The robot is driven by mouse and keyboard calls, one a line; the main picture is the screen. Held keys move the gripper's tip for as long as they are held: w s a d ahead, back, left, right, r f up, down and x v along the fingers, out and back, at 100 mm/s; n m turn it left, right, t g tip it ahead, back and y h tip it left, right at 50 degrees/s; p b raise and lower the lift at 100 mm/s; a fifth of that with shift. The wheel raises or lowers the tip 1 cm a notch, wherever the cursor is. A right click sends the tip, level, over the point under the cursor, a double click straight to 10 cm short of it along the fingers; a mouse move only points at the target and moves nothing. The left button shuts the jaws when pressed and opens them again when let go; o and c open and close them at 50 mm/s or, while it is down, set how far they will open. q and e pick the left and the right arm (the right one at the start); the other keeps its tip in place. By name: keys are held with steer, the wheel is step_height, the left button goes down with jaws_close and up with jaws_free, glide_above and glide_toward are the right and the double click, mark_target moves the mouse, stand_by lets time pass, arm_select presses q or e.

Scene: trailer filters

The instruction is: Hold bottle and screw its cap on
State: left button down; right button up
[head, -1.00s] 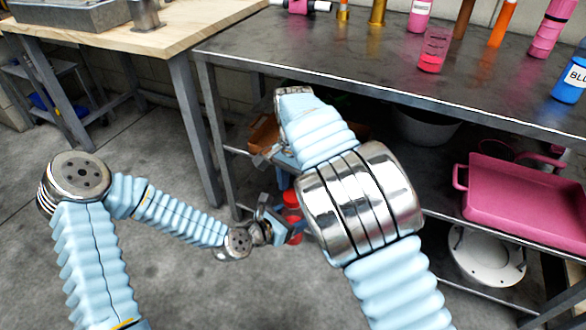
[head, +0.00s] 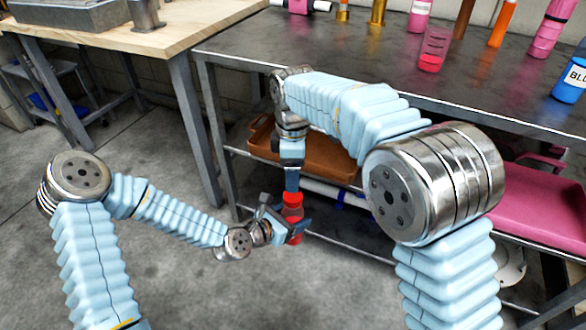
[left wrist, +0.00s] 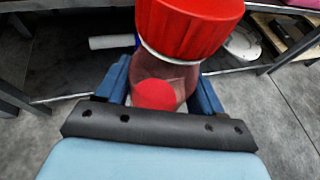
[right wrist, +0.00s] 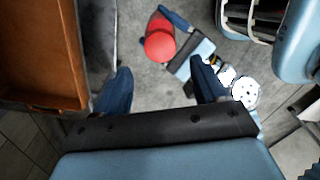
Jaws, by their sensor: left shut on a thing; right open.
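My left gripper (head: 284,226) is shut on the bottle (head: 294,228), which stands roughly upright in front of the bench. In the left wrist view the bottle (left wrist: 184,80) is clear with a red round patch, between the blue fingers. The ribbed red cap (left wrist: 190,25) sits on its top, with a pale ring at its lower edge; how far it is threaded cannot be told. My right gripper (head: 291,180) points down just above the cap (head: 293,197). In the right wrist view its fingers (right wrist: 160,82) are open and empty, with the cap (right wrist: 160,46) beyond the fingertips.
The dark metal bench (head: 330,58) stands behind with several bottles on top. A brown tray (head: 325,152) lies on its shelf close behind my right gripper, also at left in the right wrist view. A pink tray (head: 535,205) is at right.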

mark_target(293, 195)
steer(key=shift+f, duration=0.1)
steer(key=shift+f, duration=3.95)
steer(key=shift+c, duration=0.4)
steer(key=c, duration=1)
steer(key=m, duration=1.3)
steer(key=shift+m, duration=0.3)
steer(key=m, duration=0.4)
steer(key=o, duration=1.1)
